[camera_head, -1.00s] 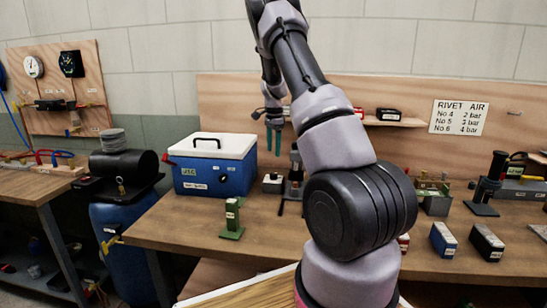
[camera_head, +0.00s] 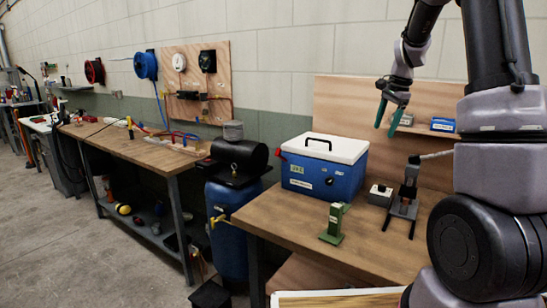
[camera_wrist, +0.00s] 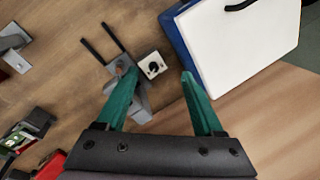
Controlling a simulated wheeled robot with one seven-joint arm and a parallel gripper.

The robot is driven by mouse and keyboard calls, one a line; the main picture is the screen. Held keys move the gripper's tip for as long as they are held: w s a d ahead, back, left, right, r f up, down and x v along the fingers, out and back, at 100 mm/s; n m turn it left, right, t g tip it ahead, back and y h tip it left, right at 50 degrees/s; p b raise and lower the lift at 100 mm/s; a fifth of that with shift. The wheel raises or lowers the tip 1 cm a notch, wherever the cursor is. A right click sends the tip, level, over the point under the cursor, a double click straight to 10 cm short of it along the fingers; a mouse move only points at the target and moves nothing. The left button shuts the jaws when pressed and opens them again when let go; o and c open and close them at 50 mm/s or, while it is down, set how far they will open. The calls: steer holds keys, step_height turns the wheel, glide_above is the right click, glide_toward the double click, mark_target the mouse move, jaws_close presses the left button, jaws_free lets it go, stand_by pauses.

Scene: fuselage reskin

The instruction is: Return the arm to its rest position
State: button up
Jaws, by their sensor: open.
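My gripper (camera_head: 391,110) hangs from my raised arm at the right of the head view, above the back of the workbench. Its two green fingers are apart with nothing between them. In the wrist view my gripper (camera_wrist: 160,85) points down over the wooden bench top, fingers spread. Under and beyond the fingers lie a grey forked fixture (camera_wrist: 115,65) and a small white box with a black knob (camera_wrist: 152,65). They look well below the fingers.
A blue cooler with a white lid (camera_head: 325,165) stands on the bench (camera_head: 365,240), left of my gripper. A green stand (camera_head: 335,222) is near the front edge. A shelf with small boxes (camera_head: 442,125) is on the back panel. A blue tank (camera_head: 228,235) and second bench (camera_head: 140,150) are left.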

steer(key=s+a+r+n+t, duration=0.25)
steer(key=s+a+r, duration=0.25)
steer(key=s+r, duration=0.35)
steer(key=s+a+r+n+t, duration=0.1)
steer(key=s+a+n, duration=0.2)
steer(key=s, duration=0.7)
steer(key=s+a+r+n+t, duration=0.1)
steer(key=s+a+n, duration=0.3)
steer(key=s, duration=0.7)
steer(key=shift+a+r+y, duration=0.15)
steer(key=shift+r+y, duration=0.25)
steer(key=shift+r, duration=0.1)
